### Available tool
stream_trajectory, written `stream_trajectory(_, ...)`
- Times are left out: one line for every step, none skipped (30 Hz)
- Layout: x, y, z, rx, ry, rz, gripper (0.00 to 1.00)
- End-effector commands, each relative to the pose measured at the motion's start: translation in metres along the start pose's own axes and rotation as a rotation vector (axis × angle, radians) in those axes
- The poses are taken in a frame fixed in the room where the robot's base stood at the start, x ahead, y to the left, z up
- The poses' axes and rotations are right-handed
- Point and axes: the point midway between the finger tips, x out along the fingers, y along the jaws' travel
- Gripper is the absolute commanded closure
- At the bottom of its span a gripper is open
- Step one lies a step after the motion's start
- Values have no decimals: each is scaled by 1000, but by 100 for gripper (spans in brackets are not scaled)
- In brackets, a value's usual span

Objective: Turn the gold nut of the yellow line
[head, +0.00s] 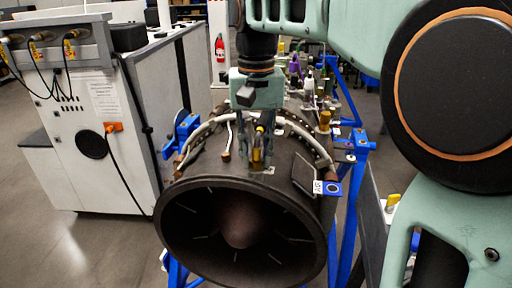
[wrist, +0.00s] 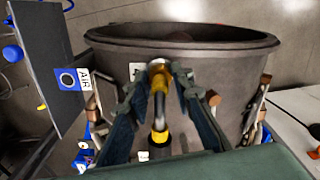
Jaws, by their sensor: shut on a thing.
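The yellow line (wrist: 160,105) is a short grey pipe with yellow ends, standing on top of the turbine (head: 205,190). At its far end in the wrist view is a gold nut (wrist: 157,67). My gripper (wrist: 158,82) has its two fingers on either side of that end, shut on the gold nut. In the head view my gripper (head: 257,160) points down onto the turbine's top, with the yellow line (head: 259,140) showing between its fingers. The fingers partly hide the nut there.
The turbine sits in a blue stand (head: 345,215). Other fittings and coloured caps crowd its top behind my gripper. A white cabinet (head: 85,150) with cables stands at left. A red extinguisher (head: 220,48) is farther back. Grey floor is open at front left.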

Motion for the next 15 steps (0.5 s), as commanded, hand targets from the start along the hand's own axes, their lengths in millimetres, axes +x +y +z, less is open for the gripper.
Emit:
stream_trajectory(-2, 0, 0, -30, -1, 0, 100)
stream_trajectory(-2, 0, 0, -49, -1, 0, 100)
stream_trajectory(-2, 0, 0, -72, -1, 0, 100)
stream_trajectory(-2, 0, 0, -90, -1, 0, 100)
stream_trajectory(-2, 0, 0, -105, 0, 0, 100)
stream_trajectory(-2, 0, 0, -124, 0, 0, 100)
stream_trajectory(-1, 0, 0, -137, 0, 0, 100)
stream_trajectory(-1, 0, 0, -149, 0, 0, 100)
stream_trajectory(-1, 0, 0, -163, 0, 0, 100)
stream_trajectory(-1, 0, 0, -173, 0, 0, 100)
stream_trajectory(-1, 0, 0, -181, 0, 0, 100)
stream_trajectory(-1, 0, 0, -189, 1, 0, 100)
stream_trajectory(-1, 0, 0, -196, 1, 0, 100)
stream_trajectory(0, 0, 0, -201, 1, 0, 100)
stream_trajectory(0, 0, 0, -206, 1, 0, 100)
